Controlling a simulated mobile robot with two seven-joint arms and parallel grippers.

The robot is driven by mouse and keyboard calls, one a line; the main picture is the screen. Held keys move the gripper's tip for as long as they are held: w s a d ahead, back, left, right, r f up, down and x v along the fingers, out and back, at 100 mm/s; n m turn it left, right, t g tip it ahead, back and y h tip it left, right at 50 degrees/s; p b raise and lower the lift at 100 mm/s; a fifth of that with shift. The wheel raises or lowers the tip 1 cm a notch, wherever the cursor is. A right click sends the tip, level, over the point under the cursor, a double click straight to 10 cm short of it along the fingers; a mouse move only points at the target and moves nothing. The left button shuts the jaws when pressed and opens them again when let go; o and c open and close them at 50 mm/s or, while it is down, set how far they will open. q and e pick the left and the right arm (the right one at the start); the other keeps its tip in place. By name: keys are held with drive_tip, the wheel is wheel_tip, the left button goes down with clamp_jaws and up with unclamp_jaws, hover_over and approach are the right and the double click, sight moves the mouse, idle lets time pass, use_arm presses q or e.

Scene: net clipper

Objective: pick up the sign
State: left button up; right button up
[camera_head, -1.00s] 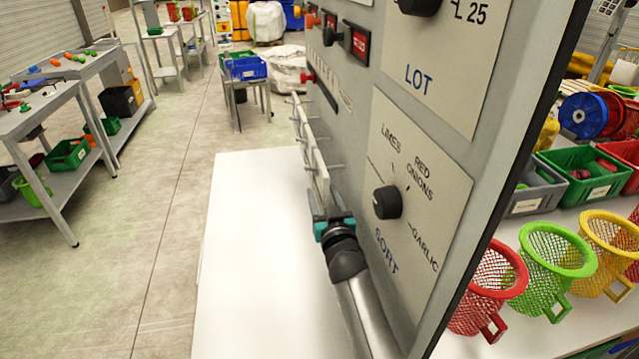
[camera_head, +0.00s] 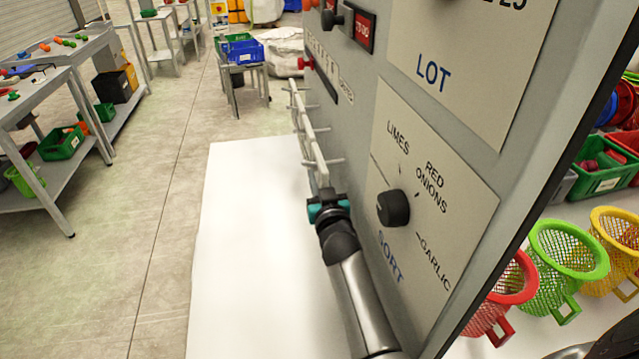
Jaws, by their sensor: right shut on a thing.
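A pale, narrow board or rail (camera_head: 307,133) with several thin pegs beside it runs along the face of the grey panel (camera_head: 353,133). I see it almost edge-on and cannot tell whether it is the sign. My right gripper (camera_head: 322,196), with teal parts near its fingers, is shut on the near end of this pale piece. The fingertips are partly hidden, and I cannot tell whether the piece touches the panel. My left gripper is not in view.
A black sort knob (camera_head: 393,208) sticks out of the panel just right of my right gripper. A white tabletop (camera_head: 245,240) lies clear below. Red (camera_head: 503,293), green (camera_head: 567,252) and yellow (camera_head: 615,235) mesh baskets stand right of the panel.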

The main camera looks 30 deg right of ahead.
drive_tip(key=shift+c, duration=0.7)
clamp_jaws()
drive_tip(key=shift+r, duration=0.15)
